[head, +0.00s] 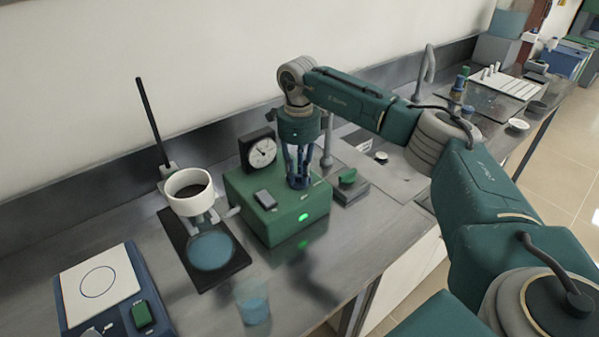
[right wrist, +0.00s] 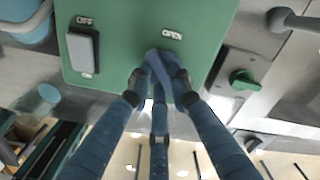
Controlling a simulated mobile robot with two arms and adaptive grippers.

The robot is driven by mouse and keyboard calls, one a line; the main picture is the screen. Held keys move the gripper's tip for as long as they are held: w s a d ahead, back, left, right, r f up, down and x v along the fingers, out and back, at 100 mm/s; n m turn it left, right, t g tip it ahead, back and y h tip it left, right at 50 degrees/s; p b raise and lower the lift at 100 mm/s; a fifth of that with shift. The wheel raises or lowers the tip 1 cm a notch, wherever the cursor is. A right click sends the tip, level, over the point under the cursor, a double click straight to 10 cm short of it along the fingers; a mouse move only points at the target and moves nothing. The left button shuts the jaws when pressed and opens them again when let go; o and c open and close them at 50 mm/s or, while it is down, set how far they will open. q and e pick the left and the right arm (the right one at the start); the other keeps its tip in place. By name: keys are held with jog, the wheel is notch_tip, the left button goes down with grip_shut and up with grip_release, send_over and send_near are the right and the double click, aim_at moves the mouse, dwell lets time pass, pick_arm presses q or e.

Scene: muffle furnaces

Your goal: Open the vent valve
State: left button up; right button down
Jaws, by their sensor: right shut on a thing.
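A green box (head: 265,190) stands on the steel bench, with a gauge (head: 262,152) behind it. In the right wrist view its top (right wrist: 115,30) carries a grey switch (right wrist: 84,47) marked OFF and a label OPEN (right wrist: 172,33). My right gripper (head: 299,184) points down onto the box top, its fingers (right wrist: 160,82) closed just below the OPEN label. It is shut on a small part there, apparently the vent valve, mostly hidden by the fingers. A green light glows on the box front. My left gripper is not in view.
A green knob on a grey block (head: 347,180) stands just right of the box. A balance (head: 97,285) is far left. A sink tap (head: 429,62) is at back right.

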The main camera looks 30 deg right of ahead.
aim_at(298, 176)
jog(key=m, duration=0.4)
jog(key=shift+w+r+m, duration=0.15)
jog(key=shift+m, duration=0.15)
jog(key=shift+w+m+p, duration=0.15)
jog(key=shift+m+p, duration=0.2)
jog(key=shift+m, duration=1.55)
jog(key=c, duration=1.6)
grip_release()
jog(key=shift+o, duration=0.2)
notch_tip(298, 176, up, 12)
